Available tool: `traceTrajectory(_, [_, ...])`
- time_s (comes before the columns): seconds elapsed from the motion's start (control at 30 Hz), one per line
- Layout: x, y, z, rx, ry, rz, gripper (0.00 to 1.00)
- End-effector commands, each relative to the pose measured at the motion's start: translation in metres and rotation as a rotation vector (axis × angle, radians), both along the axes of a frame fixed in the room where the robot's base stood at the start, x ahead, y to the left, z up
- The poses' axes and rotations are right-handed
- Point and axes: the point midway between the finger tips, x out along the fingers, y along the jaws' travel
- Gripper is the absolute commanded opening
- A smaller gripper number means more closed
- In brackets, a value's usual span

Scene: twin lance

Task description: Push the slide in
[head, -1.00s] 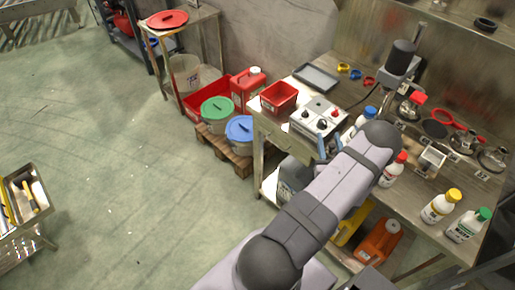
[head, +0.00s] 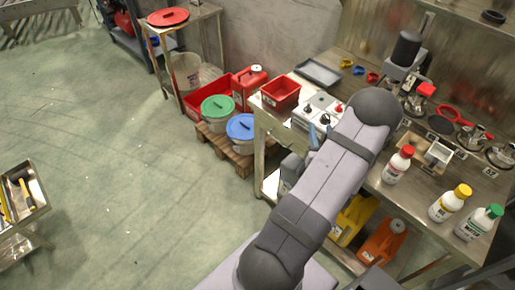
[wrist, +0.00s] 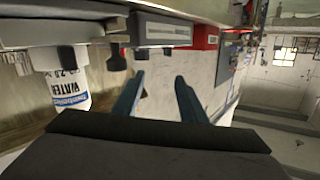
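I cannot make out for certain which part is the slide. A light grey control box (head: 318,116) with dark knobs stands near the left end of the workbench. In the wrist view a grey box (wrist: 163,32) with a pale label and dark knobs below it lies just beyond my fingertips. My gripper (wrist: 160,78) shows two blue fingers apart, with nothing between them. In the head view the gripper (head: 319,134) is partly hidden by my arm, close to the front of the control box. I cannot tell whether it touches anything.
A red bin (head: 281,94) stands left of the control box, with a dark tray (head: 318,72) behind. Several bottles stand to the right. Buckets (head: 242,127) stand on a floor pallet.

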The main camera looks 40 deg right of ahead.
Motion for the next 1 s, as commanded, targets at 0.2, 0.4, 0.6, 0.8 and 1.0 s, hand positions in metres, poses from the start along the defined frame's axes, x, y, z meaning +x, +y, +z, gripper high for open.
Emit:
traceTrajectory(0.2, [0.037,0.014,-0.013,0.007,0.140,0.080,0.38])
traceTrajectory(0.4, [0.066,0.032,-0.024,0.007,0.275,0.153,0.38])
traceTrajectory(0.6, [0.092,0.055,-0.034,0.001,0.415,0.230,0.38])
traceTrajectory(0.8, [0.112,0.083,-0.044,-0.009,0.557,0.309,0.38])
traceTrajectory(1.0, [0.126,0.113,-0.052,-0.024,0.691,0.388,0.38])
